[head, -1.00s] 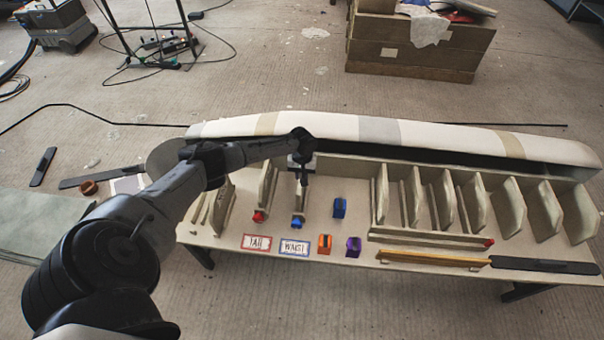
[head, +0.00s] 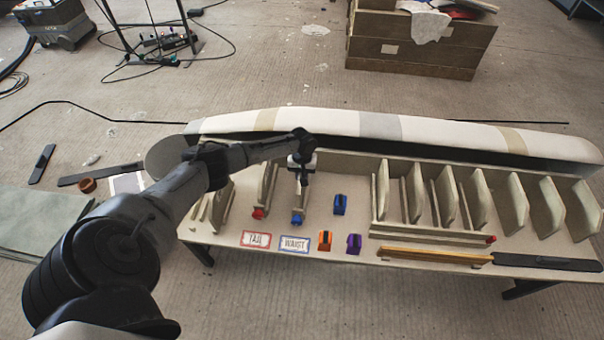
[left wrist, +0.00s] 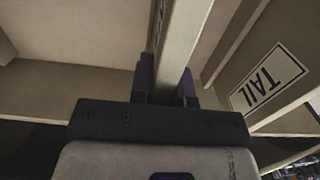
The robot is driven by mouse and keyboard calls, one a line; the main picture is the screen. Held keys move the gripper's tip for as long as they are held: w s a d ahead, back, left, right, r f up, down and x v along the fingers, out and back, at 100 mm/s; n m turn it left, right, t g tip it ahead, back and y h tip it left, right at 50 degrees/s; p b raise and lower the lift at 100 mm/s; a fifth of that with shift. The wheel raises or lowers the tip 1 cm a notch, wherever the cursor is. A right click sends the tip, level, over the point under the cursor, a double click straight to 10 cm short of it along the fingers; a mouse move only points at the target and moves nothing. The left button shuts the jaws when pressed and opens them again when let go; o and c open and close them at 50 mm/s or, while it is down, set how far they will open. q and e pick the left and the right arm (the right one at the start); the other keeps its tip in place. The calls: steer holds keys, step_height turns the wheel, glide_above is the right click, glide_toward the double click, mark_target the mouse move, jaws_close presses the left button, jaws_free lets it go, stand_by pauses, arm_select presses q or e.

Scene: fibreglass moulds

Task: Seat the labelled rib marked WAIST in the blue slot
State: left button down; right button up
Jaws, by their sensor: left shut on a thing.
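My left gripper (head: 302,178) is shut on a pale upright rib (head: 300,202), directly over the blue slot (head: 297,220). In the left wrist view the fingers (left wrist: 166,85) clasp both faces of this rib (left wrist: 183,32). No marking shows on it from here. Its lower end meets the blue slot in the head view; I cannot tell how deep it sits. A card reading WAIST (head: 294,244) with a blue border lies in front of this slot. My right gripper is not in view.
Loose blue (head: 340,204), orange (head: 325,240) and purple (head: 354,244) blocks lie to the right. Several ribs stand in a rack further right. The long mould (head: 330,123) runs behind.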

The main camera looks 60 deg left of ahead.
arm_select(q)
steer(key=shift+f, duration=0.35)
steer(key=c, duration=1)
jaws_free()
steer(key=shift+r, duration=0.1)
steer(key=r+p, duration=0.1)
steer(key=r, duration=0.3)
steer(key=r+p, duration=0.2)
steer(key=r, duration=0.2)
steer(key=r+p, duration=0.2)
steer(key=r, duration=0.2)
steer(key=shift+w+a, duration=0.2)
steer(key=shift+a, duration=0.05)
steer(key=shift+r, duration=0.85)
